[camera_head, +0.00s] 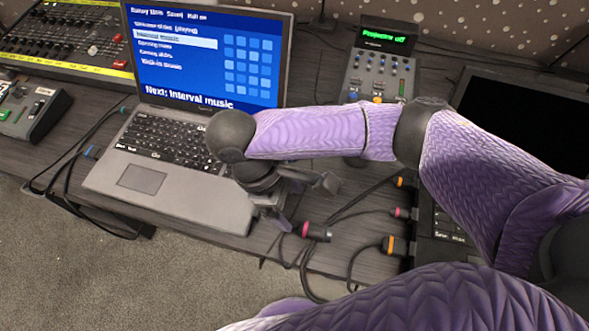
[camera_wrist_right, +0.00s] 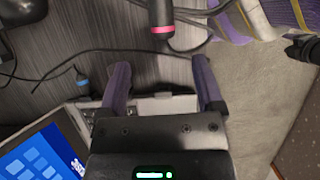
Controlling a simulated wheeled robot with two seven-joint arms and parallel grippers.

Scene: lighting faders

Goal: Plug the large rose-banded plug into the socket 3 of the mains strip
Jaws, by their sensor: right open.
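The large rose-banded plug (camera_head: 316,231) is black with a rose band at one end and lies near the table's front edge, below and right of the laptop. In the right wrist view the rose-banded plug (camera_wrist_right: 162,22) is at the top, just beyond the fingertips. My right gripper (camera_head: 287,205) is above the laptop's front right corner, close to the plug but apart from it. In the wrist view its two fingers (camera_wrist_right: 160,72) are spread with nothing between them. My left gripper is not in view.
A laptop (camera_head: 141,178) stands left of my gripper. A fader box (camera_head: 376,75) and a dark monitor (camera_head: 530,115) stand behind. A mixer (camera_head: 60,40) is far left.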

